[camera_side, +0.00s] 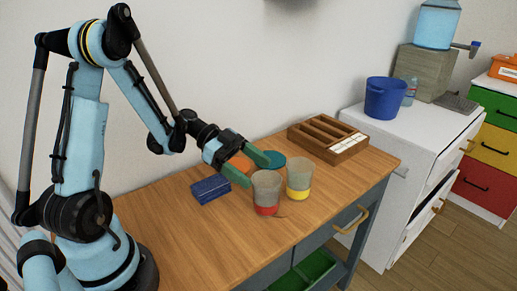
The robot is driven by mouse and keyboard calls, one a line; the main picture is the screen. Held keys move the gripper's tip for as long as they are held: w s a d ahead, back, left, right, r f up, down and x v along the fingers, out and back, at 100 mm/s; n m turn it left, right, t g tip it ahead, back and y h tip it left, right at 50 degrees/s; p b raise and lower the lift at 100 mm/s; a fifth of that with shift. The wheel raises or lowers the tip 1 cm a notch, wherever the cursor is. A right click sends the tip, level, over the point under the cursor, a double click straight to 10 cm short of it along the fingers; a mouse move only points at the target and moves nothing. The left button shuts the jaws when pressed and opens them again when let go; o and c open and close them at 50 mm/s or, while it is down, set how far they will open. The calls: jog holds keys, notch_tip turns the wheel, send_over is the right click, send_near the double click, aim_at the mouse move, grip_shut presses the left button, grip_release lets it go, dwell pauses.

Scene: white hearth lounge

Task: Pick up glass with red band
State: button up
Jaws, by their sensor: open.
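The glass with the red band (266,192) stands upright near the front of the wooden table. The red band is around its lower part. My gripper (255,162) is open, with green fingers, above and behind this glass in the picture. One finger overlaps the area just behind the glass's rim, and I cannot tell whether it touches. A similar glass with a yellow band (299,180) stands upright close by on the right. No object shows between the fingers.
A blue box-like item (210,189) lies left of the glasses. An orange item (236,166) and a teal disc (272,160) are behind them. A wooden compartment tray (327,138) is at the back right. The table's front left is clear.

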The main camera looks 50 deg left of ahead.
aim_at(278, 187)
jog(key=x, duration=0.5)
jog(key=shift+f, duration=0.1)
jog(key=shift+a, duration=0.1)
jog(key=shift+c, duration=0.4)
jog(key=c, duration=1.1)
jog(key=shift+c, duration=0.2)
